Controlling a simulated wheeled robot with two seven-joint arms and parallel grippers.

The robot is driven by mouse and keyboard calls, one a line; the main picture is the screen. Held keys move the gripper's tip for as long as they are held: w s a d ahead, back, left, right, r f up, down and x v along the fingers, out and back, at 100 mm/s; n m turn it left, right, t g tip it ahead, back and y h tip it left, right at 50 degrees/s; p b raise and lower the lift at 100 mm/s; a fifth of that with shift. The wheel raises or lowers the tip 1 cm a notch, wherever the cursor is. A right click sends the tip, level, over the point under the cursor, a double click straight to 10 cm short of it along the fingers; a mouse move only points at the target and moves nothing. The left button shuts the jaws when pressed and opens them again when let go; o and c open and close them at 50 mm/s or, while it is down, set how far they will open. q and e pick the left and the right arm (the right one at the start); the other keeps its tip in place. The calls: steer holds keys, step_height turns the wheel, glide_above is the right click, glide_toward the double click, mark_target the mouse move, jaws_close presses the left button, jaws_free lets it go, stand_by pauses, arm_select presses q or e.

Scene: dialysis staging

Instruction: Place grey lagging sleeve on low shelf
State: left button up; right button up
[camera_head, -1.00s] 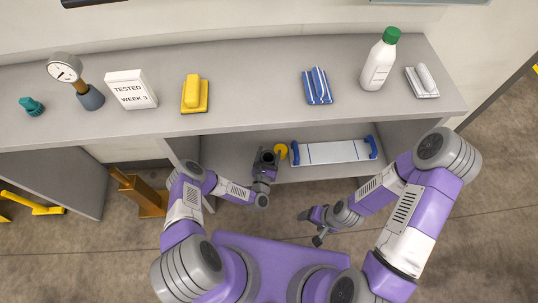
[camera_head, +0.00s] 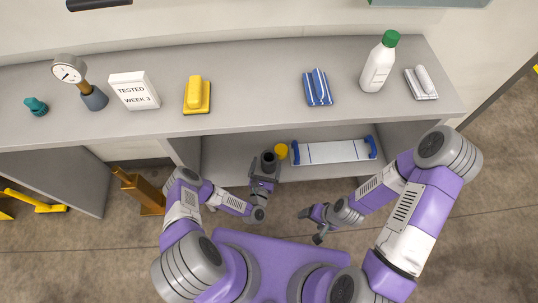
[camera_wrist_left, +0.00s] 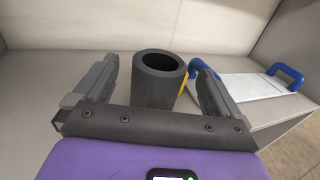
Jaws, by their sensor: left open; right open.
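The grey lagging sleeve (camera_wrist_left: 157,80) is a dark hollow cylinder standing upright on the low shelf (camera_head: 225,165); it also shows in the head view (camera_head: 268,158). My left gripper (camera_head: 264,172) is open, with its fingers on either side of the sleeve in the left wrist view (camera_wrist_left: 155,80). A gap shows between the sleeve and each finger. The sleeve's lower part is hidden behind the gripper's body. My right gripper (camera_head: 310,226) is open and empty, in front of the shelf unit, low over the floor.
A yellow object (camera_head: 281,151) stands just right of the sleeve. A white tray with blue handles (camera_head: 332,152) lies on the shelf's right part. The upper counter (camera_head: 250,105) overhangs the shelf and holds a gauge (camera_head: 69,70), a sign (camera_head: 134,91) and a bottle (camera_head: 378,65).

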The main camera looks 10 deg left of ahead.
arm_select(q)
steer(key=s+p, duration=0.1)
steer(key=s, duration=0.5)
steer(key=shift+s, duration=0.25)
arm_select(e)
steer(key=shift+r, duration=0.7)
arm_select(q)
steer(key=shift+a, duration=0.1)
